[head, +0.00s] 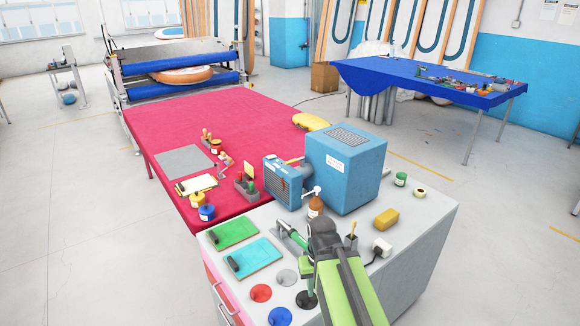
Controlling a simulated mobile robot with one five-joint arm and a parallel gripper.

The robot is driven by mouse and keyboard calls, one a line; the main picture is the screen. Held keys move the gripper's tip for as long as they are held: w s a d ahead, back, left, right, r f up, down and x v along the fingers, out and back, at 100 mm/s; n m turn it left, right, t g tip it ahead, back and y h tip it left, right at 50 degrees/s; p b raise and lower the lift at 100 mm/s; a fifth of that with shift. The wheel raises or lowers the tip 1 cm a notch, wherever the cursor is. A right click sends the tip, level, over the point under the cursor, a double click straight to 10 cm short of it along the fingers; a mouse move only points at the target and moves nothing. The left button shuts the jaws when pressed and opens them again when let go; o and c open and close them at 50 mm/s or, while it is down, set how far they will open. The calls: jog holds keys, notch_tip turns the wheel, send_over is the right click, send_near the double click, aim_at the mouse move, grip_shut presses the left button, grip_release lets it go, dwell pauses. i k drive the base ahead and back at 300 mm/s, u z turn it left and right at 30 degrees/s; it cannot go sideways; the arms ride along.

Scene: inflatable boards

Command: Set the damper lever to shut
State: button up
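A blue blower housing (345,170) stands on the grey cabinet top, with a smaller blue grilled box (283,181) joined to its left side by a short duct. A small pale lever with a round white knob (317,189) shows low between the two boxes, just above a brown bottle; it looks like the damper lever. Its setting marks are too small to read. My green and dark grey arm rises from the bottom edge, with its dark joint just below the brown bottle.
The brown bottle (315,206) stands close in front of the lever. A yellow sponge (386,219), a white plug and small jars lie to the right. Green (234,232) and teal (254,256) boards and coloured discs lie left. A red table (245,112) adjoins behind.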

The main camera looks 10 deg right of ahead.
aim_at(292, 161)
jog(key=u, duration=0.85)
jog(key=k, duration=0.1)
jog(key=u, duration=2.9)
jog(key=k, duration=1.75)
jog(key=z, duration=1.25)
jog(key=i, duration=1.05)
jog(key=u, duration=0.15)
